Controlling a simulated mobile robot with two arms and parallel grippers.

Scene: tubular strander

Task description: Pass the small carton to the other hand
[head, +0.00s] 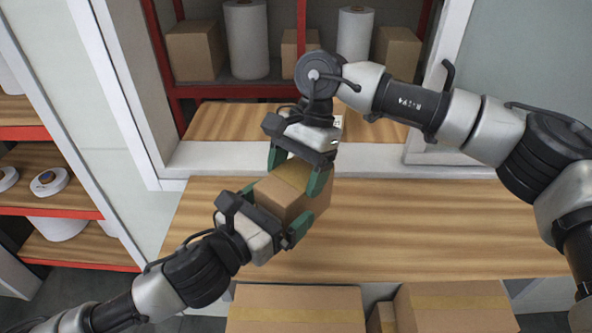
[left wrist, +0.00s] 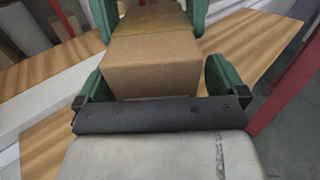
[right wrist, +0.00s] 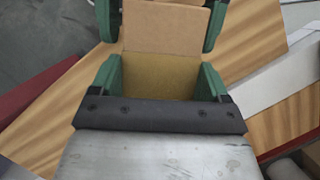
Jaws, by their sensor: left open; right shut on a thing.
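The small carton (head: 291,193) is a brown box with a tape band, held above the wooden table between my two grippers. My right gripper (head: 302,178) comes from the far side, and its green fingers are shut on the carton's two sides. My left gripper (head: 269,213) is at the near end with its green fingers open, one on each side of the carton. In the left wrist view the carton (left wrist: 150,66) lies between the fingers. In the right wrist view the carton (right wrist: 160,75) fills the space between the right fingers.
The wooden table (head: 420,225) is clear around the grippers. Larger cartons (head: 295,308) stand at the near edge. A red-framed shelf behind holds white rolls (head: 246,40) and boxes (head: 196,52). Another shelf (head: 50,160) with rolls stands at the left.

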